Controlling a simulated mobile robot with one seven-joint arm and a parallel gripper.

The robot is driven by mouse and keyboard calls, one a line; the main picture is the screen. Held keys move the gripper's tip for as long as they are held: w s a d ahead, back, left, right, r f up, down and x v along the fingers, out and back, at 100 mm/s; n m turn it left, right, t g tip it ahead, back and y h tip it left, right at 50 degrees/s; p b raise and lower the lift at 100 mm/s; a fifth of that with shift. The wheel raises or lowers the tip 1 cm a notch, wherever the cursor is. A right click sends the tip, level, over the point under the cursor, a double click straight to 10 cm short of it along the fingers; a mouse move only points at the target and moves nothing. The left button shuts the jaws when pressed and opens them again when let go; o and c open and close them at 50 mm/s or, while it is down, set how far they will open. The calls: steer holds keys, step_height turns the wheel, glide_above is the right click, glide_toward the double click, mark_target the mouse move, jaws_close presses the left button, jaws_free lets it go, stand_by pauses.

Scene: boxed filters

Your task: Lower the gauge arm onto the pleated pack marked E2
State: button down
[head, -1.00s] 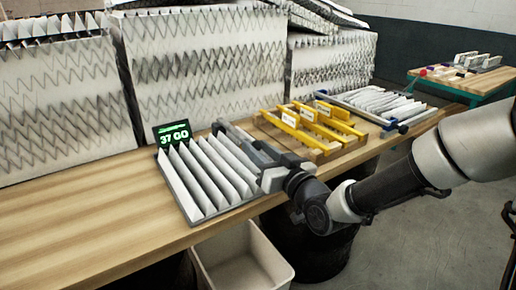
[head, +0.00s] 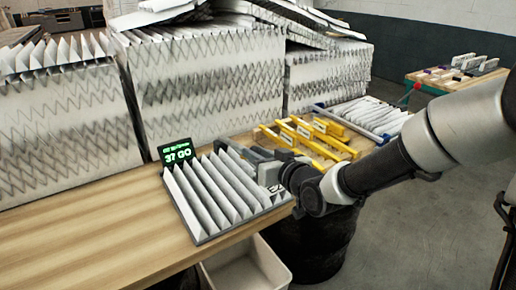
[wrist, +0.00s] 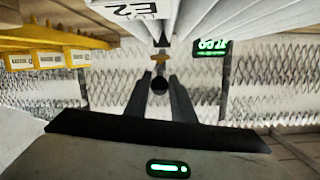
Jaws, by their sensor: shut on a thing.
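The pleated pack (head: 222,195) lies on the front of the bench, its white pleats in a grey frame. Its E2 label (wrist: 135,9) is upside down at the top of the wrist view and partly hidden by my gripper in the head view. My gripper (wrist: 160,82) is shut on a dark round knob of the gauge arm (wrist: 159,86), with a small orange piece beyond it. In the head view my gripper (head: 258,155) is at the pack's back right corner. Whether the gauge arm touches the pleats cannot be told.
A small display (head: 176,153) reading 37 GO stands behind the pack. Yellow racks (head: 310,135) and a blue-ended tray of pleats (head: 372,115) lie to the right. Tall filter stacks (head: 205,85) line the back. A bin (head: 245,265) stands below. The bench at left is clear.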

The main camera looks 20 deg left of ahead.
mark_target(254, 147)
steer(key=shift+w+a+r+p, duration=0.2)
steer(key=shift+a+r, duration=0.05)
steer(key=shift+r, duration=0.5)
steer(key=shift+w+a+r+p, duration=0.15)
steer(key=shift+a+r+p, duration=0.05)
steer(key=shift+r, duration=0.5)
steer(key=c, duration=1.7)
jaws_free()
steer(key=shift+c, duration=0.2)
steer(key=shift+s+d, duration=0.1)
